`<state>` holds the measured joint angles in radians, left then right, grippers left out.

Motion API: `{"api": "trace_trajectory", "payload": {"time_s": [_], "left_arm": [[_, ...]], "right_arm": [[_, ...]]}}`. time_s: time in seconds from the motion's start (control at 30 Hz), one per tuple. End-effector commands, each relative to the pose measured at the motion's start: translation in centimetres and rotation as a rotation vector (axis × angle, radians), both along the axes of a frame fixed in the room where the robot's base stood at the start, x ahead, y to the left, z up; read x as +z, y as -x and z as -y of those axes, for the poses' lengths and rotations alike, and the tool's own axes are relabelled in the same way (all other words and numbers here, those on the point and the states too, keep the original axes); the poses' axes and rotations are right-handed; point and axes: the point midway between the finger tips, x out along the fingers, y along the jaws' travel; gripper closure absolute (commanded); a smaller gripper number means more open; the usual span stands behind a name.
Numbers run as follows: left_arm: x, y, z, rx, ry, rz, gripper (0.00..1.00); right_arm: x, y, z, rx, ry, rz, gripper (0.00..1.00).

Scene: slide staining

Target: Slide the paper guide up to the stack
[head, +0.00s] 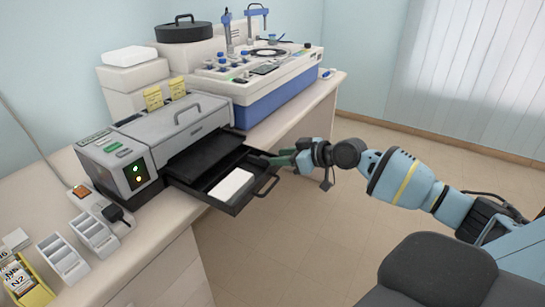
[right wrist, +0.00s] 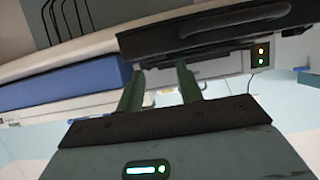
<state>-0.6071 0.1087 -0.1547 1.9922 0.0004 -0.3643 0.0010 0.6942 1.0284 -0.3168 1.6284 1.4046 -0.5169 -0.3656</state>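The white stack (head: 231,185) lies flat in the black pulled-out tray (head: 203,192) of the grey printer-like machine (head: 190,125). I cannot pick out the paper guide against the tray's dark inside. My right gripper (head: 268,160) is at the tray's far right side, beyond the stack and apart from it. In the right wrist view its two green fingers (right wrist: 160,82) stand apart with nothing visible between them, below the dark tray front with its handle (right wrist: 222,22). Whether they touch the tray is unclear. My left gripper is not in view.
A white and blue staining machine (head: 275,95) stands behind the printer on the counter. Slide racks (head: 65,258) and a yellow box (head: 30,282) are at the front left. The tray's handle (head: 268,186) juts over the counter edge; the floor to the right is clear.

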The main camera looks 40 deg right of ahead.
Motion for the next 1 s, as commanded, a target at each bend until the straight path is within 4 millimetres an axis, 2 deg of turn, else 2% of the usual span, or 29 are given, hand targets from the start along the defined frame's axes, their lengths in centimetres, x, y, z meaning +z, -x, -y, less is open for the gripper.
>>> {"api": "trace_trajectory", "payload": {"time_s": [0.1, 0.3, 0.67, 0.93, 1.0], "left_arm": [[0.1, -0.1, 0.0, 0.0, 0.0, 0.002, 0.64], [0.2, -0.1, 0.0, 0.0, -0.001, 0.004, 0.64], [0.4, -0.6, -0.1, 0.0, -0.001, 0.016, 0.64], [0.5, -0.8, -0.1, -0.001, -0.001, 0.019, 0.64], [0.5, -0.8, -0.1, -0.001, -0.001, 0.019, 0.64]], "right_arm": [[-0.4, -1.4, -0.7, 0.001, -0.003, 0.003, 0.64], [-1.2, -2.9, -1.2, 0.001, -0.001, 0.001, 0.64], [-1.4, -3.2, -1.4, 0.002, 0.002, 0.0, 0.64], [-1.4, -3.1, -1.4, 0.001, 0.001, -0.001, 0.99], [-1.4, -3.1, -1.4, 0.001, 0.001, -0.001, 1.0]]}}
